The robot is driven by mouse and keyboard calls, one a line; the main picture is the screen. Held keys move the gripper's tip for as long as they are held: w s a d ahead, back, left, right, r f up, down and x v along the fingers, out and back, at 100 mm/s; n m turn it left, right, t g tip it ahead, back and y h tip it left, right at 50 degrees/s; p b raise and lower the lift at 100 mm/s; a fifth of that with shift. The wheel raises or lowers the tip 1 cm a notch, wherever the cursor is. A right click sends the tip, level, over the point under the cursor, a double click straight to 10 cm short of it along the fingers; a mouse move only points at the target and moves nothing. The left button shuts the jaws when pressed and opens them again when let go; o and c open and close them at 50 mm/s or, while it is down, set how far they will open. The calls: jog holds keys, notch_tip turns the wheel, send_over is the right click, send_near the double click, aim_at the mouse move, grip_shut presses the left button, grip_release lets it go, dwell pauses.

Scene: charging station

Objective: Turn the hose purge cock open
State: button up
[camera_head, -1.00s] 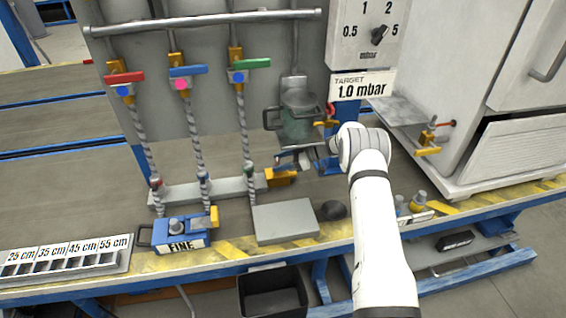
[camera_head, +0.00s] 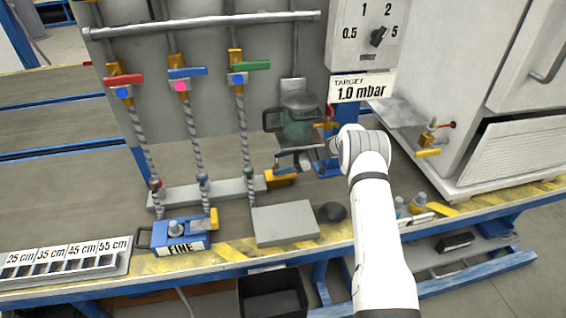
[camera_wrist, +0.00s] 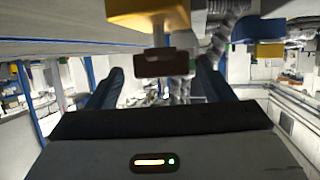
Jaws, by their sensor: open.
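In the wrist view, a yellow fitting (camera_wrist: 152,14) with a pale stem and a dark brown handle (camera_wrist: 163,63) sits at top centre; I take this for the hose purge cock. My gripper (camera_wrist: 160,78) is open, with one dark finger on each side of the handle; I cannot tell whether they touch it. In the head view, my gripper (camera_head: 291,165) is by the yellow block (camera_head: 283,179) at the right end of the grey manifold bar (camera_head: 228,187). The cock's handle is not clear there.
Red (camera_head: 124,79), blue (camera_head: 187,71) and green (camera_head: 249,64) valve levers stand on the hoses at left. A green-grey pot (camera_head: 298,128) is just behind my gripper. A grey block (camera_head: 284,222) and a dark knob (camera_head: 332,211) lie in front.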

jog(key=v, duration=0.7)
jog(key=shift+d+p, duration=0.3)
jog(key=shift+d, duration=0.15)
jog(key=shift+w+r, duration=0.1)
